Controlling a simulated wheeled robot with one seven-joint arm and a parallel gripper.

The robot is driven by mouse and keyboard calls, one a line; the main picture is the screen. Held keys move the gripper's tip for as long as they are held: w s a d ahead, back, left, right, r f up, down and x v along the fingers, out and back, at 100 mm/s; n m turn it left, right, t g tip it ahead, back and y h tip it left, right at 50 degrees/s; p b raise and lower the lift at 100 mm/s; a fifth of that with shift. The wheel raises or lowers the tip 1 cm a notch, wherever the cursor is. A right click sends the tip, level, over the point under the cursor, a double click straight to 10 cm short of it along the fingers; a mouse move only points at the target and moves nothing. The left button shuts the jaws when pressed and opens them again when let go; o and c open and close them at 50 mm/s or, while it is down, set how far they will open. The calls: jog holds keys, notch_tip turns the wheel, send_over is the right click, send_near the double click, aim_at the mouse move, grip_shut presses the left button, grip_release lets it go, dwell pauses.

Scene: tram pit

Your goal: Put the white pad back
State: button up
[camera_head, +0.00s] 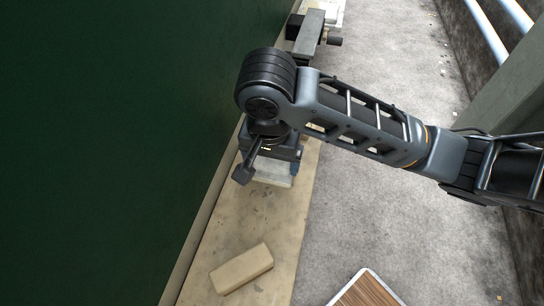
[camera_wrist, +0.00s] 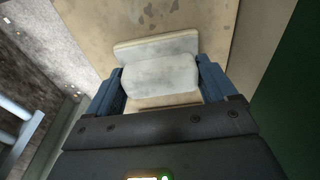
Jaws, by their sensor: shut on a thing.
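My gripper (camera_wrist: 160,88) is shut on the white pad (camera_wrist: 161,76), a pale, scuffed block with rounded corners between the two blue fingers in the wrist view. A wider pale strip (camera_wrist: 150,46) shows just beyond it; I cannot tell whether it is part of the pad or a separate piece. In the head view the white pad (camera_head: 274,173) shows under my gripper, over the beige ledge (camera_head: 262,222). My wrist hides most of it there, and I cannot tell whether it touches the ledge.
A tan block (camera_head: 241,268) lies on the ledge nearer the camera. A dark metal assembly (camera_head: 309,33) stands at the ledge's far end. A dark green wall (camera_head: 100,130) runs along the left. A wood-topped board (camera_head: 367,291) is at the bottom. Grey floor (camera_head: 370,225) is open on the right.

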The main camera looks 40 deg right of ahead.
jog(key=o, duration=0.7)
jog(key=shift+f, duration=0.1)
jog(key=shift+o, duration=0.2)
jog(key=shift+f+b, duration=0.15)
jog(key=shift+b, duration=0.3)
